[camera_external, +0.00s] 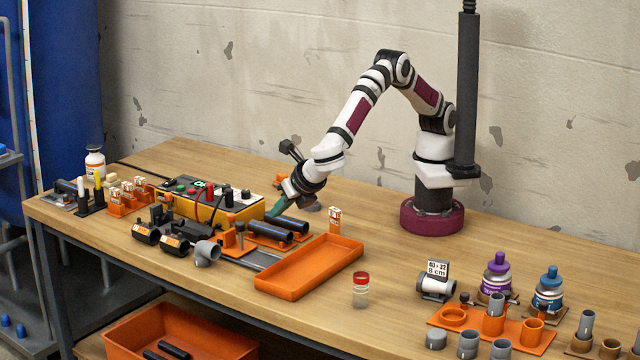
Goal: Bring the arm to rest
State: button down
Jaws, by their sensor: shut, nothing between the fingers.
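My arm stands on a round maroon base (432,217) at the back of the table and reaches out to the left. My gripper (274,210) points down and to the left, low beside the right end of the yellow control box (238,205). It is shut and empty. The fingertips are small and partly lost among the parts around them. I cannot tell whether they touch anything.
Black pipes (290,224) lie just below my gripper. An empty orange tray (310,266) is at the front middle. A red-capped jar (361,290), bottles (548,290) and grey fittings stand at right.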

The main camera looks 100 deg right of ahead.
jog(key=s+d+r+m+g+y, duration=0.2)
jog(key=s+d+r+m, duration=0.2)
jog(key=s+d+m, duration=0.3)
jog(key=s+d+r+m+g+y, duration=0.1)
jog(key=s+d+r+m+g, duration=0.3)
jog(key=d+m, duration=0.4)
jog(key=s+d+m+y, duration=0.1)
jog(key=s+m+y, duration=0.2)
jog(key=s+m, duration=0.4)
jog(key=s+d+m+t+y, duration=0.1)
jog(key=s+d+m+y, duration=0.1)
jog(key=s+m, duration=0.5)
jog(key=s+y, duration=0.1)
jog(key=s, duration=0.3)
jog(key=shift+s+d+f+m, duration=0.2)
jog(key=shift+s+d+m, duration=0.05)
jog(key=shift+d+m, duration=0.05)
